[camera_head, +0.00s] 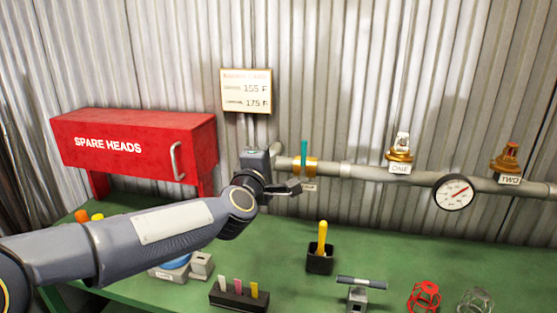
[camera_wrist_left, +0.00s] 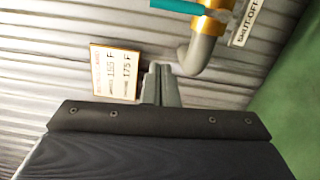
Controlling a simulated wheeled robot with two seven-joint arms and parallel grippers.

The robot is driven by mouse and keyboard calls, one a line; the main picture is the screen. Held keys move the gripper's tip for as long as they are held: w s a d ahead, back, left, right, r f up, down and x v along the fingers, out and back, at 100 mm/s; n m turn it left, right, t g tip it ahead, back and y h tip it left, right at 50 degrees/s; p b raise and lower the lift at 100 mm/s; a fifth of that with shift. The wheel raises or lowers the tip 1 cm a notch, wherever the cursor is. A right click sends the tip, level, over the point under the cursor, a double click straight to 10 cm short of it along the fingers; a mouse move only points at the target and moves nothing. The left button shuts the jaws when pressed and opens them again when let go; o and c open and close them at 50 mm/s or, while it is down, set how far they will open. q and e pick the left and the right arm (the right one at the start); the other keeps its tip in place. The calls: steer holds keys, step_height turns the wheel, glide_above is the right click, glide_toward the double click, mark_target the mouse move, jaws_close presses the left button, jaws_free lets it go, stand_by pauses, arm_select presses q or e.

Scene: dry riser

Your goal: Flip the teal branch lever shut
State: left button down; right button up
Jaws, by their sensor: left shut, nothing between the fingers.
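The teal lever (camera_head: 303,153) stands upright, crosswise to the pipe, on a brass valve (camera_head: 313,167). In the left wrist view, the teal lever (camera_wrist_left: 176,5) and brass valve (camera_wrist_left: 211,20) are at the top edge, partly cut off, beside a shut-off label (camera_wrist_left: 243,22). My left gripper (camera_head: 280,186) is just left of the valve and slightly below it, apart from the lever as far as I can tell. Its fingers are mostly hidden there. In the left wrist view, the fingers (camera_wrist_left: 161,84) are together with nothing between them. My right gripper is out of view.
The grey pipe (camera_head: 370,173) runs right along the corrugated wall, with two sprinkler heads and a gauge (camera_head: 453,192). A red spare-heads cabinet (camera_head: 135,140) is at left. The green bench (camera_head: 280,240) below holds a yellow-handled tool (camera_head: 322,238), tags in a block and small fittings.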

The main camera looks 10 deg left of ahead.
arm_select(q)
steer(key=s, duration=0.6)
steer(key=shift+s, duration=0.1)
steer(key=s+a+f+m+g+p, duration=0.2)
steer(key=s+f+m+g, duration=0.2)
steer(key=s, duration=0.6)
steer(key=s+a+f+m+g+h+p, duration=0.1)
steer(key=s+f+m+g+p, duration=0.2)
steer(key=s+m, duration=0.4)
steer(key=s+a+f+m+g+h+p, duration=0.1)
steer(key=s+f+m+g, duration=0.4)
steer(key=s, duration=0.8)
step_height(320, 180, down, 2)
steer(key=shift+s+a+f+p, duration=0.1)
steer(key=shift+s+a+p, duration=0.2)
steer(key=shift+a+p, duration=0.75)
steer(key=shift+d, duration=0.3)
